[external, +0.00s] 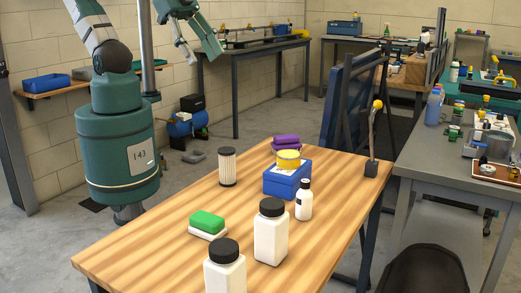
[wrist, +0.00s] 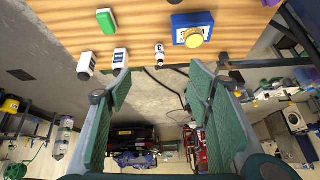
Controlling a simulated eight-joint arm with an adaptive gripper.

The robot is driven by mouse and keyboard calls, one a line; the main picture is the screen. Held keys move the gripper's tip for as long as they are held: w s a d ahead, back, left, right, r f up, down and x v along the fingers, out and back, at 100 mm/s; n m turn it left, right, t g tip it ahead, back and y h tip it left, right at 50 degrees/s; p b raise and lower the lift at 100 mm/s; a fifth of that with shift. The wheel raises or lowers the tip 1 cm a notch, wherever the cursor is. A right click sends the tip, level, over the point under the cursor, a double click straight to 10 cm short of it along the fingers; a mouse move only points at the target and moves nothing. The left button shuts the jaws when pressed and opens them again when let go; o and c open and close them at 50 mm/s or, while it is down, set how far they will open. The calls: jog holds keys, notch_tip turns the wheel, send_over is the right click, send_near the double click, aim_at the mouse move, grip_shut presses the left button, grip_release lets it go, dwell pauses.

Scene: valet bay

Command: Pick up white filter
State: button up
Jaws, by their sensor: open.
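The white filter (external: 228,167) is a pale, ribbed upright cylinder with dark ends. It stands on the wooden table (external: 160,245) near its back-left edge in the external view, left of a blue box (external: 287,181). I cannot make out the filter in the wrist view. My gripper (external: 205,56) is high up at the top of the external view, well above and behind the filter. In the wrist view my gripper (wrist: 158,72) has its two green fingers wide apart, with nothing between them.
A green-and-white sponge (external: 208,223), two large white bottles (external: 271,235) (external: 225,270) and a small white bottle (external: 304,200) stand near the filter. A yellow round item (external: 289,157) sits on the blue box. Purple blocks (external: 286,142) lie behind it. A lever (external: 372,145) stands at the right.

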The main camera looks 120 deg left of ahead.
aim_at(226, 150)
jog(key=w+a+f+m+g+b, duration=0.1)
jog(key=f+m, duration=0.4)
jog(key=f, duration=0.5)
jog(key=w+a+f+m+g+b, duration=0.1)
jog(key=f+m+b, duration=0.4)
jog(key=f, duration=0.5)
jog(key=w+a+f+m+g+b, duration=0.1)
jog(key=a+f+m+g+b, duration=0.2)
jog(key=f, duration=0.7)
jog(key=shift+w+a+m+g+b, duration=0.1)
jog(key=shift+w+m+g+b, duration=0.2)
jog(key=shift+m, duration=0.4)
jog(key=shift+w+m+g, duration=0.1)
jog(key=shift+m+g, duration=0.3)
jog(key=shift+m, duration=0.3)
jog(key=shift+s+a+f+m, duration=0.1)
jog(key=shift+s+f+m, duration=0.05)
jog(key=shift+f+m, duration=0.35)
jog(key=shift+f, duration=0.15)
jog(key=shift+f+b, duration=0.55)
jog(key=shift+f, duration=0.65)
jog(key=shift+f+b, duration=1.05)
jog(key=shift+f, duration=1.55)
jog(key=shift+c, duration=0.5)
